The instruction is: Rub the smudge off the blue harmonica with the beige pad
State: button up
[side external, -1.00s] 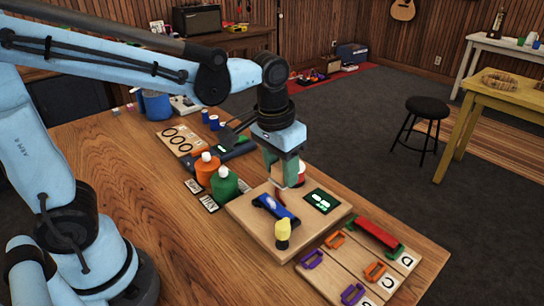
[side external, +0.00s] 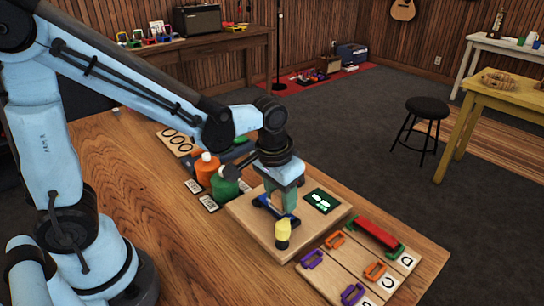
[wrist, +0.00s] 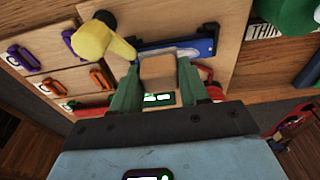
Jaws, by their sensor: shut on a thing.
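The blue harmonica (side external: 262,202) lies on a raised wooden board (side external: 253,228), partly hidden behind my gripper. My gripper (side external: 283,205) is low over it, pointing down. In the wrist view, its green fingers are shut on the beige pad (wrist: 158,72). The pad overlaps the lower edge of the harmonica (wrist: 204,47) there; whether they touch, I cannot tell.
A yellow-topped knob (side external: 282,229) stands close in front of the harmonica. A dark green panel (side external: 322,201) lies on the board to the right. Orange (side external: 207,168) and green (side external: 225,185) bottles stand at the left. A rack with coloured clips (side external: 375,268) lies at front right.

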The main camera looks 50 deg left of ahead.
aim_at(265, 195)
jog(key=shift+a+f, duration=0.25)
jog(key=shift+a, duration=0.85)
jog(key=shift+a+f, duration=0.25)
jog(key=shift+a, duration=1.6)
jog(key=shift+d, duration=3.05)
jog(key=shift+a+r, duration=0.1)
jog(key=shift+r, duration=3.95)
jog(key=w+a+f, duration=0.2)
jog(key=w+a, duration=0.1)
jog(key=a, duration=0.2)
jog(key=w+a+f, duration=0.3)
jog(key=a, duration=0.3)
jog(key=w+a+f, duration=0.3)
jog(key=w+a, duration=0.1)
jog(key=a, duration=0.2)
jog(key=shift+a+f, duration=0.1)
jog(key=shift+f, duration=2.1)
